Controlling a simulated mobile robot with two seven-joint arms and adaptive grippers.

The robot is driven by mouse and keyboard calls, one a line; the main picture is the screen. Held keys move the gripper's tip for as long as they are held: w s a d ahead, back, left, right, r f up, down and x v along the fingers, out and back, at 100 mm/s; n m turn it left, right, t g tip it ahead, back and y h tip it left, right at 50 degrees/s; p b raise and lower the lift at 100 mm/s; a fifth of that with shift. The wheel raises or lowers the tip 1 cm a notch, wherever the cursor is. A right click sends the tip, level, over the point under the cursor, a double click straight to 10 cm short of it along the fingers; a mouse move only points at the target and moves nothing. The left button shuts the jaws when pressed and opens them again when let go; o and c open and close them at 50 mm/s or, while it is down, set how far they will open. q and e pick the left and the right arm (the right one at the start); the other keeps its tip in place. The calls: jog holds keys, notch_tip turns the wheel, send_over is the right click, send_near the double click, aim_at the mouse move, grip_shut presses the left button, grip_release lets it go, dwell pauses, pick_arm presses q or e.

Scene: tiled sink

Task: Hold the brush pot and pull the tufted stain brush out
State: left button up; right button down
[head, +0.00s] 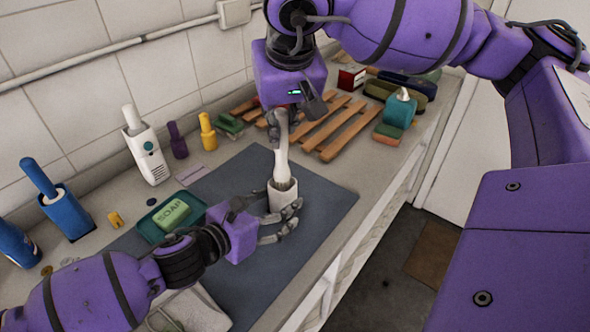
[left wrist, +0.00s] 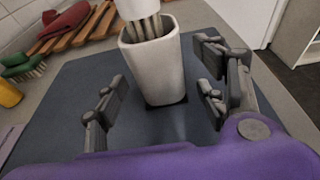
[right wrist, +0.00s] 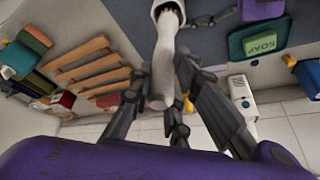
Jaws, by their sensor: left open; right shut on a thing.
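The white brush pot (head: 285,203) stands upright on the dark mat (head: 325,205). It also shows in the left wrist view (left wrist: 155,75). The tufted stain brush (head: 282,158) has a white handle pointing up; its bristles (left wrist: 147,28) show at the pot's mouth, their lower ends hidden inside. My right gripper (head: 283,122) is above the pot, shut on the brush handle, which also shows in the right wrist view (right wrist: 163,55). My left gripper (head: 264,216) is open low at the pot, its fingers on either side with gaps visible in the left wrist view (left wrist: 165,100).
A teal dish (head: 157,228) with green soap (head: 173,214) is left of the pot. A wooden rack (head: 340,130) lies behind. The counter's front edge is right.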

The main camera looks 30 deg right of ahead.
aim_at(281, 110)
pick_arm(q)
jog(key=v, duration=1.1)
jog(key=shift+a, duration=0.15)
jog(key=shift+a+r, duration=0.15)
jog(key=shift+r, duration=0.15)
pick_arm(e)
jog(key=shift+r, duration=0.35)
jog(key=shift+r+p, duration=0.8)
jog(key=shift+r, duration=0.9)
pick_arm(q)
notch_tip(281, 110, up, 3)
jog(key=shift+w+r, duration=0.1)
jog(key=shift+w, duration=0.05)
pick_arm(e)
jog(key=shift+s+f, duration=0.1)
jog(key=shift+f, duration=0.05)
